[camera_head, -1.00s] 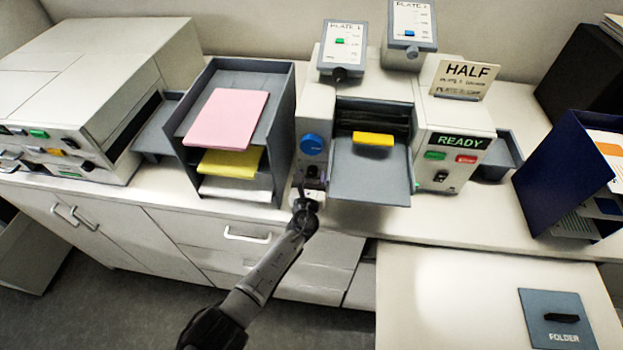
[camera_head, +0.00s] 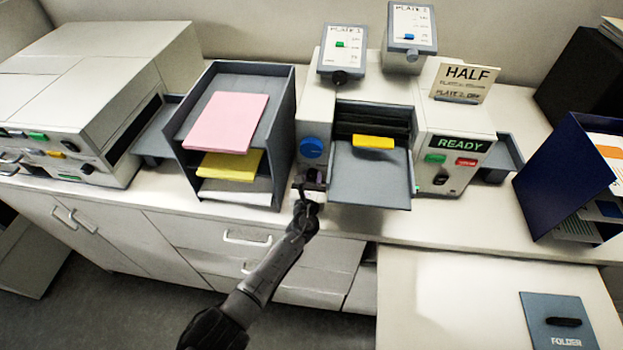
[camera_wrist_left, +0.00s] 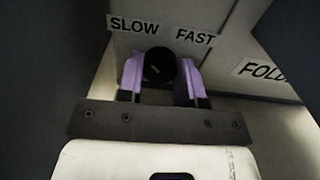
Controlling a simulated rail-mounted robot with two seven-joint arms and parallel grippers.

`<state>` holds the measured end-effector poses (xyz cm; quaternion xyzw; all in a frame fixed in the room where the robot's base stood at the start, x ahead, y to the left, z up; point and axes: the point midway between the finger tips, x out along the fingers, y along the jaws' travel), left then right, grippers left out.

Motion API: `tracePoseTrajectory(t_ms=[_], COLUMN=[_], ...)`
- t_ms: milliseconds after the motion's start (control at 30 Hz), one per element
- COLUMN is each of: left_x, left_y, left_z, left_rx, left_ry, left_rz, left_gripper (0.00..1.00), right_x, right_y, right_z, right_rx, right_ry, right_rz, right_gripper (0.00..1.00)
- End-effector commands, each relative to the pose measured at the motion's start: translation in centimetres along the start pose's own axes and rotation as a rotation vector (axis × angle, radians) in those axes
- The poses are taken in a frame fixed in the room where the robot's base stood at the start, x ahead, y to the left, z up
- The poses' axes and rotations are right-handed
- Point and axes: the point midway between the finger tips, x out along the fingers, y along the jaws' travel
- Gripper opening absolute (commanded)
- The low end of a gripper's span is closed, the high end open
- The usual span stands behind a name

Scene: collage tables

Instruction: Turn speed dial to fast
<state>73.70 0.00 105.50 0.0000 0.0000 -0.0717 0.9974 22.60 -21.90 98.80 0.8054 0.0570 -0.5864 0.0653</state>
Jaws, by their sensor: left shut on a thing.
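The speed dial (camera_wrist_left: 160,64) is a round black knob in the left wrist view, on a pale panel between the labels SLOW (camera_wrist_left: 134,25) and FAST (camera_wrist_left: 195,38). A small light mark shows on its face, but I cannot tell which label it points at. My left gripper (camera_wrist_left: 160,78) has its two purple fingers on either side of the knob, shut on it. In the head view my left gripper (camera_head: 312,181) is at the lower front left of the folding machine (camera_head: 316,112), and hides the dial. My right gripper is not in view.
Just above the gripper is a blue knob (camera_head: 311,148). The grey feed tray (camera_head: 372,185) sticks out to its right. A grey paper rack (camera_head: 280,155) stands close on the left. A READY display (camera_head: 461,144) with buttons is further right.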

Motion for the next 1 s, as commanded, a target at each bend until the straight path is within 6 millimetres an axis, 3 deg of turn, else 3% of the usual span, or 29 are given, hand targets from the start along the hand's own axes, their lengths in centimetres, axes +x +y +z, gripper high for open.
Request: tracePoseTrajectory(t_ms=[133,433,800,833,1000], left_x=[0.0,0.0,0.0,0.0,0.0], left_y=[0.0,0.1,0.0,0.0,0.0], left_z=[0.2,0.1,-0.1,-0.1,-0.1], left_rx=[0.072,0.445,0.499,0.499,0.498], left_ry=[0.000,0.001,0.001,0.001,0.001], left_rz=[-0.001,0.000,0.000,0.000,0.000], left_gripper=[0.10,0.10,0.10,0.34,0.51], right_x=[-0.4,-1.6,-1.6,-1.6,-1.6], right_y=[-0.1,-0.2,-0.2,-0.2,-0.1], right_z=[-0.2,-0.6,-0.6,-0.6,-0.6], right_rx=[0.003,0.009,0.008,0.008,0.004], right_ry=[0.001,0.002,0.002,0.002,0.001], right_rz=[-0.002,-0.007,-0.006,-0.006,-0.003], right_gripper=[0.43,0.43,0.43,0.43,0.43])
